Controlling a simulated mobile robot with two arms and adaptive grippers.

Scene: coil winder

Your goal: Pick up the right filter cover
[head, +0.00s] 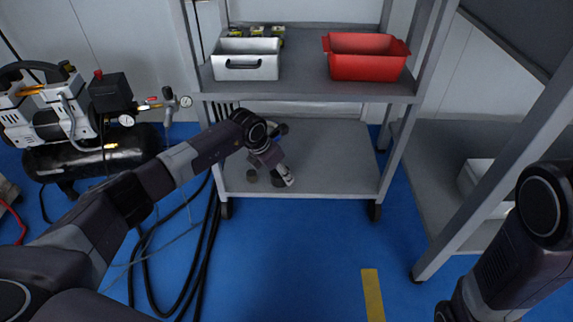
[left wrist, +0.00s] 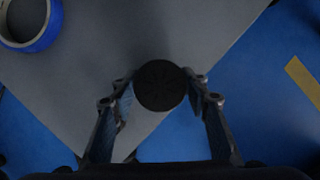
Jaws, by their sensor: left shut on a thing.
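A dark round cover (left wrist: 160,85) sits between the two fingers of my left gripper (left wrist: 160,92) in the left wrist view. The fingers press on it from both sides, and it is over the front part of the grey lower shelf (head: 330,150). In the head view my left gripper (head: 284,178) is low over that shelf, and the wrist hides much of what it holds. Whether this cover is the right one of a pair I cannot tell. My right arm shows at the right edge of the head view, but its gripper is out of view.
A blue-rimmed ring (left wrist: 32,38), like a tape roll, lies on the shelf. Above are a white bin (head: 246,62) and a red bin (head: 366,58). A compressor (head: 85,150) and hoses (head: 205,235) are on the left. Another rack (head: 455,190) stands on the right.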

